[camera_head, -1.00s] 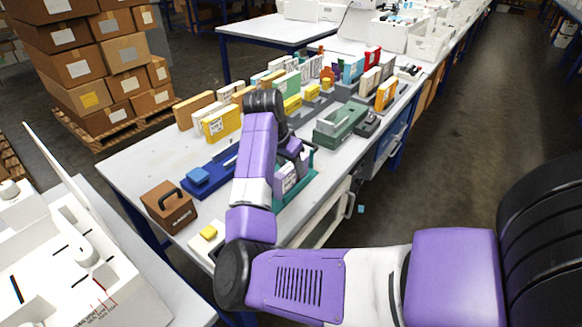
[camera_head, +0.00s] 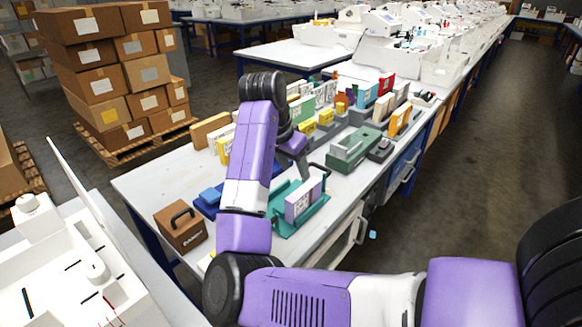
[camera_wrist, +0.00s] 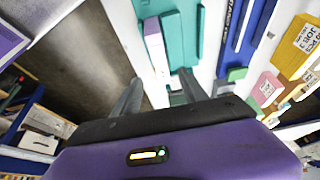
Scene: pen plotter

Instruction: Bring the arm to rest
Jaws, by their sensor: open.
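My purple and white arm (camera_head: 250,160) reaches up from the lower part of the head view, bent at a black upper joint, over the white table. My gripper (camera_wrist: 160,92) hangs below that joint, its two grey fingers spread apart with nothing between them. A teal tray (camera_head: 284,226) on the table holds an upright white and purple box (camera_head: 304,200). The gripper is above and behind the tray, apart from the box. In the wrist view the teal tray (camera_wrist: 180,40) and the box (camera_wrist: 156,45) show beyond the fingers.
A brown case (camera_head: 181,227) with a black handle stands at the table's near left corner. A green-grey fixture (camera_head: 353,150) stands right of the arm. Several small boxes line the table's back. A white machine (camera_head: 60,265) is at lower left. Open floor (camera_head: 470,170) lies right.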

